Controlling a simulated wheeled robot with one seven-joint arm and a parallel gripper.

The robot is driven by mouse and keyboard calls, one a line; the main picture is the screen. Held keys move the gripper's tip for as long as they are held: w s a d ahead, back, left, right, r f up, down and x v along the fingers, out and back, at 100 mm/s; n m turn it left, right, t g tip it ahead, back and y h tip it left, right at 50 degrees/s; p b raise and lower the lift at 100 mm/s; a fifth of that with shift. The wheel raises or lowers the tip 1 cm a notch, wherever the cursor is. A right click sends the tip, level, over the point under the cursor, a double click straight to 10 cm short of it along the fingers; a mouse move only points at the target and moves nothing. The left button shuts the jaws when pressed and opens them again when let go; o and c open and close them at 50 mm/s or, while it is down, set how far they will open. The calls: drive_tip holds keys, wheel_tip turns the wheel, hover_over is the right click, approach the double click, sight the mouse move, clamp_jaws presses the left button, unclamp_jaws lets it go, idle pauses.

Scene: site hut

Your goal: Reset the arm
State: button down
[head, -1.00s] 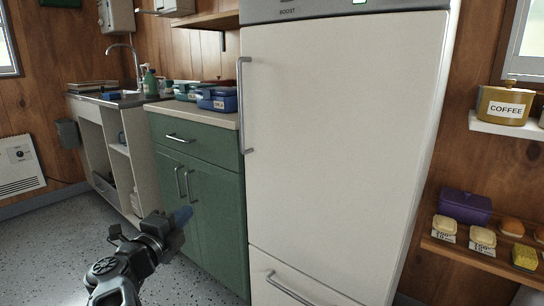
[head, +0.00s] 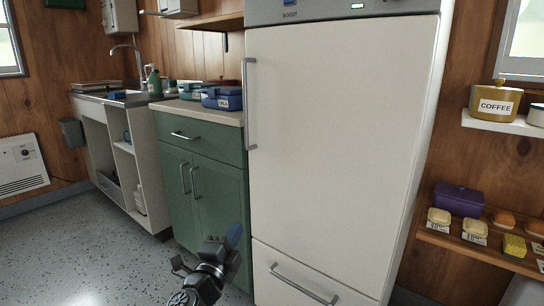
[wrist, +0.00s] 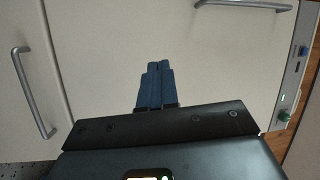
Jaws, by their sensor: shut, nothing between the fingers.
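My gripper (head: 235,236) is low in the head view, in front of the green cabinet (head: 209,210) and left of the fridge's lower drawer. In the wrist view its two blue fingers (wrist: 154,83) are together, with nothing between them. The white fridge (head: 345,140) fills the middle of the head view, with its door and lower drawer closed. The wrist view shows the fridge front (wrist: 105,45) beyond the fingers, with one bar handle (wrist: 36,92) at the left and another at the top. The fingers look apart from the fridge.
A sink unit (head: 120,150) with open shelves is further left. On the right, wall shelves hold a coffee tin (head: 495,102), a purple box (head: 458,199) and small food items. The speckled floor (head: 85,245) at left is clear.

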drive_tip(key=s+d+f+n+t+y, duration=0.1)
drive_tip(key=s+d+f+n, duration=0.25)
drive_tip(key=d, duration=0.45)
drive_tip(key=s+d+f+n+t+y, duration=0.1)
drive_tip(key=s+d+f+n, duration=0.2)
drive_tip(key=d, duration=0.5)
drive_tip(key=s+d+f+n+t, duration=0.1)
drive_tip(key=s+d+f+n, duration=0.15)
drive_tip(key=s+d, duration=0.35)
drive_tip(key=s+d+f+n+g+y, duration=0.15)
drive_tip(key=s+d+n, duration=0.35)
drive_tip(key=s, duration=0.8)
drive_tip(key=s+d+f+n+g+y, duration=0.1)
drive_tip(key=s+d+n+y, duration=0.35)
drive_tip(key=s, duration=0.75)
drive_tip(key=s+r+g+h, duration=0.1)
drive_tip(key=s+r, duration=0.3)
drive_tip(key=s, duration=0.3)
drive_tip(key=s+a+r+g, duration=0.1)
drive_tip(key=s+r+g, duration=0.1)
drive_tip(key=s+r, duration=0.35)
drive_tip(key=s+r+g+h, duration=0.1)
drive_tip(key=s+r, duration=0.1)
drive_tip(key=s, duration=0.6)
wheel_tip(320, 180, up, 23)
drive_tip(key=p, duration=2.3)
drive_tip(key=shift+n+g, duration=0.25)
